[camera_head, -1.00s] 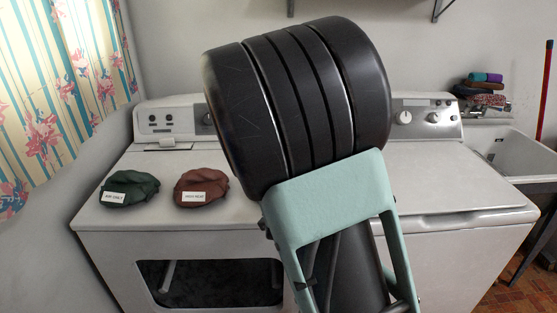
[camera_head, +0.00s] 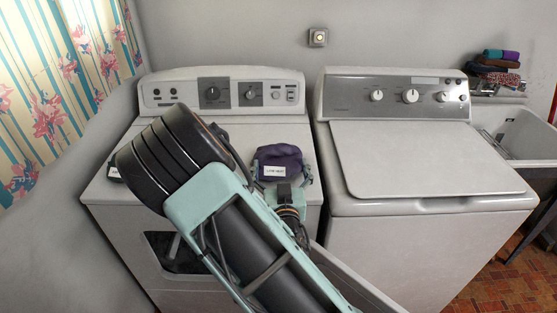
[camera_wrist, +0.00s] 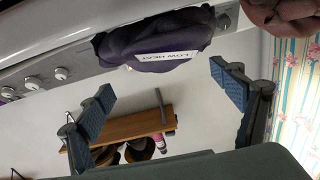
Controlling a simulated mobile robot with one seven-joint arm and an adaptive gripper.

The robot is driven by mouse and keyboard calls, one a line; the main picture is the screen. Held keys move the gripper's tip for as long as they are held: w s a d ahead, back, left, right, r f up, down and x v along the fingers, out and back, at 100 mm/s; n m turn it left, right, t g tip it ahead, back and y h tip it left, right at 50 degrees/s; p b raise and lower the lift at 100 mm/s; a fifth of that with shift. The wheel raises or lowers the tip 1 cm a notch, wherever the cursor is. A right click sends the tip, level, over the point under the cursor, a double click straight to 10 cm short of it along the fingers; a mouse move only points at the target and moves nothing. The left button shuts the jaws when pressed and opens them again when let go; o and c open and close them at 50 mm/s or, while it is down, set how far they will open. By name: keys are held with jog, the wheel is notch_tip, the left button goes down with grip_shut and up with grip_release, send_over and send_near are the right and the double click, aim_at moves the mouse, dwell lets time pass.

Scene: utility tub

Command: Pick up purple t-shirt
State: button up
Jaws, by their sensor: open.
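A bunched purple t-shirt (camera_head: 280,156) with a white label lies on top of the left machine. In the wrist view, the purple bundle (camera_wrist: 150,38) is at the top centre, and its label reads "LOW HEAT". My gripper (camera_wrist: 163,84) is open and empty. Its two blue-padded fingers are spread to either side below the bundle in that picture, apart from it. In the head view, my gripper (camera_head: 286,190) is just in front of the bundle, its fingertips hard to make out.
The left machine (camera_head: 262,134) also bears a red-brown bundle (camera_wrist: 290,10), at the wrist view's top right. The right machine's lid (camera_head: 420,155) is clear. Folded cloths (camera_head: 498,75) are stacked by the sink (camera_head: 520,135). A wooden shelf (camera_wrist: 120,132) is on the wall.

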aim_at(278, 152)
jog(key=shift+w+a+p, duration=0.15)
jog(key=shift+w+p, duration=0.2)
jog(key=shift+w, duration=1.2)
jog(key=shift+w+a+p, duration=0.1)
jog(key=shift+w+p, duration=0.2)
jog(key=shift+w, duration=1.2)
jog(key=c, duration=1.8)
